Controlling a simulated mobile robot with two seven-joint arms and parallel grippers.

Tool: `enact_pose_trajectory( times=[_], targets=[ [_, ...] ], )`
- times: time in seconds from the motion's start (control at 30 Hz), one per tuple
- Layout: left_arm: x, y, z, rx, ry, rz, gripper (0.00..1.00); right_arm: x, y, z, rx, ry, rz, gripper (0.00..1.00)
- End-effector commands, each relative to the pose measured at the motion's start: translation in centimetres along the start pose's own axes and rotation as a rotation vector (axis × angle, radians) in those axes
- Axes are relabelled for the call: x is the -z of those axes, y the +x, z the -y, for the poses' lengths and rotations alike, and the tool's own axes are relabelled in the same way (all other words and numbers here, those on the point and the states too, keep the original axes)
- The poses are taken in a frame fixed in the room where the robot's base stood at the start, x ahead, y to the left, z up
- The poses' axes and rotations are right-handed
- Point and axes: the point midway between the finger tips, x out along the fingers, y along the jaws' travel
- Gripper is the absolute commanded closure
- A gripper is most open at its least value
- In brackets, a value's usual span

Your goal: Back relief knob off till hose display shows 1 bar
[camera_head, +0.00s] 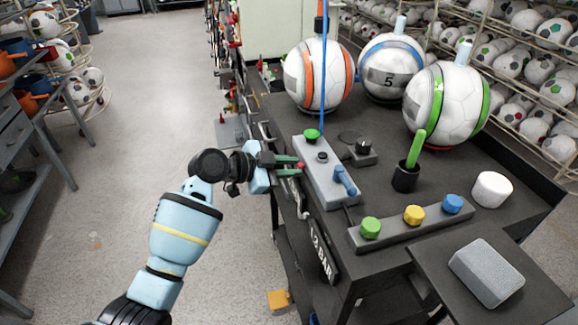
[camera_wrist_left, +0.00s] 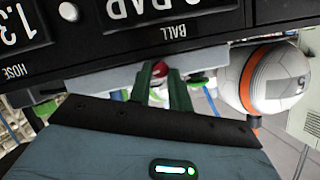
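The red knob (camera_head: 301,166) is at the left edge of the grey press block (camera_head: 325,170). My left gripper (camera_head: 289,166) comes in from the left, its two green fingers apart, with the knob at their tips. In the left wrist view the knob (camera_wrist_left: 160,69) shows between the fingertips (camera_wrist_left: 162,80); whether they press on it I cannot tell. The hose display (camera_wrist_left: 20,28) is upside down and cut off there, so its full reading is unclear. The ball display (camera_wrist_left: 150,10) is beside it. A plate (camera_head: 323,252) on the bench front reads about 1.2 BAR. My right gripper is not in view.
Three balls, one orange-striped (camera_head: 320,75), one blue-striped (camera_head: 391,68) and one green-striped (camera_head: 447,103), stand on the dark bench.

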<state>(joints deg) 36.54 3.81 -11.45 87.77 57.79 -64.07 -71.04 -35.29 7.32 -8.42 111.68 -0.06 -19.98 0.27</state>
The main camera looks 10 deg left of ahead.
Motion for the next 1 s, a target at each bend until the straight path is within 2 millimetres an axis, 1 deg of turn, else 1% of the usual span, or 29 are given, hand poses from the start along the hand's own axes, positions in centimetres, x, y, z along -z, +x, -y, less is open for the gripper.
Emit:
enact_pose_trajectory(
  times=[0.03, 0.1, 0.3, 0.47, 1.0],
  targets=[
    [0.0, 0.0, 0.0, 0.0, 0.0, 0.0, 0.93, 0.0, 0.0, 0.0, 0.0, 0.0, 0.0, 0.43],
    [0.0, 0.0, 0.0, 0.0, 0.0, 0.0, 1.0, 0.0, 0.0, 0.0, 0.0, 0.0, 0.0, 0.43],
    [-0.1, 0.0, 0.0, -0.005, -0.011, 0.001, 1.0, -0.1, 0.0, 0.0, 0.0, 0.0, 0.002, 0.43],
    [-0.1, 0.0, 0.0, -0.026, -0.06, 0.001, 1.0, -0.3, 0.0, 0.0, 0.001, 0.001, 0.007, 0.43],
    [-0.3, 0.1, 0.5, -0.17, -0.41, 0.002, 1.0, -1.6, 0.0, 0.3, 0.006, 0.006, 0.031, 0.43]
  ],
)
